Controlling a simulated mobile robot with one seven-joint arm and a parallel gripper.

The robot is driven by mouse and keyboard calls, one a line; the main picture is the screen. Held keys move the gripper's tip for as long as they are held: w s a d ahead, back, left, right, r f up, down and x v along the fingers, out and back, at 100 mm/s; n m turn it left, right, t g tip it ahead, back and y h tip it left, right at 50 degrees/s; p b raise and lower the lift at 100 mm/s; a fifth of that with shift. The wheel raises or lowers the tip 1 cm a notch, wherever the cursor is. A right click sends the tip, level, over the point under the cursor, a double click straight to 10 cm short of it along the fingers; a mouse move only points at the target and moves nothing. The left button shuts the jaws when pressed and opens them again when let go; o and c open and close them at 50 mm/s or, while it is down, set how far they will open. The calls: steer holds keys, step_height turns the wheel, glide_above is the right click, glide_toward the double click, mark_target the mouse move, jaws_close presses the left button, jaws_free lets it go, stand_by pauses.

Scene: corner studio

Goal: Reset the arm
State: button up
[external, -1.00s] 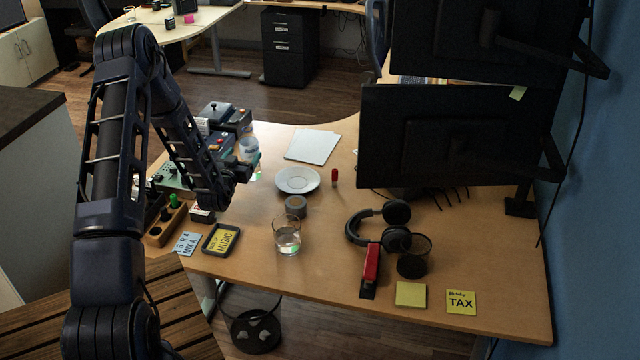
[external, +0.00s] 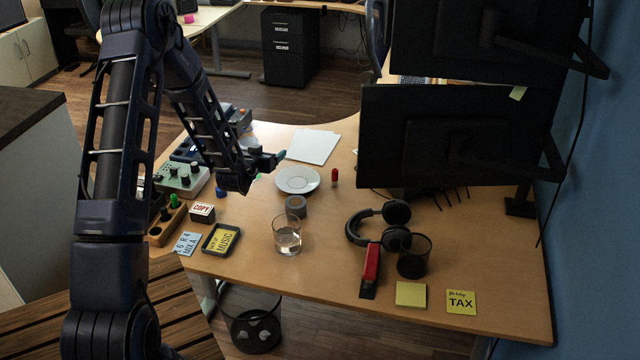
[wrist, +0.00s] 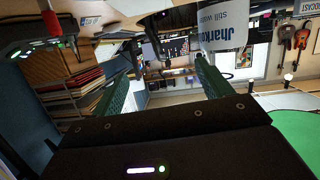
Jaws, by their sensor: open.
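My gripper (external: 272,158) is at the end of my dark arm, above the left part of the desk (external: 330,270), just to the upper left of the white saucer. In the wrist view my gripper (wrist: 165,78) shows two green fingers spread apart with nothing between them. A white container with printed lettering (wrist: 225,30) shows beyond the right finger in that view. My forearm hides part of the equipment at the desk's left.
Near my arm are a white saucer (external: 297,180), a grey roll (external: 296,206), a clear glass (external: 287,238), a control box with knobs (external: 182,180) and a COPY box (external: 202,213). Headphones (external: 366,226) and monitors (external: 455,135) stand right. The desk's front middle is clear.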

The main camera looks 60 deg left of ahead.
steer(key=w+d+r+m+h, duration=0.2)
steer(key=w+d+r, duration=0.1)
steer(key=d+r, duration=0.45)
steer(key=w+d+r+m+h, duration=0.1)
steer(key=w+d+r+h, duration=0.15)
steer(key=d+r, duration=0.55)
steer(key=s+d+r+m+g+h, duration=0.1)
steer(key=s+d+r, duration=0.1)
steer(key=d+r, duration=0.5)
steer(key=s+d+r+m+g+h, duration=0.1)
steer(key=s+d+r, duration=0.1)
steer(key=d, duration=0.9)
steer(key=s+d+r+m+g+h, duration=0.1)
steer(key=s+d+r, duration=0.3)
steer(key=s+d, duration=0.25)
steer(key=s+d+r+m+g+h, duration=0.1)
steer(key=s+d+r, duration=0.2)
steer(key=s+d, duration=0.4)
steer(key=s+d+m+g, duration=0.1)
steer(key=s+d, duration=0.3)
steer(key=s, duration=0.4)
steer(key=s+d+r+g+h, duration=0.1)
steer(key=s+d, duration=0.4)
steer(key=s, duration=0.3)
steer(key=shift+d+r+m, duration=0.15)
steer(key=shift+r+m, duration=0.1)
steer(key=shift+m, duration=0.15)
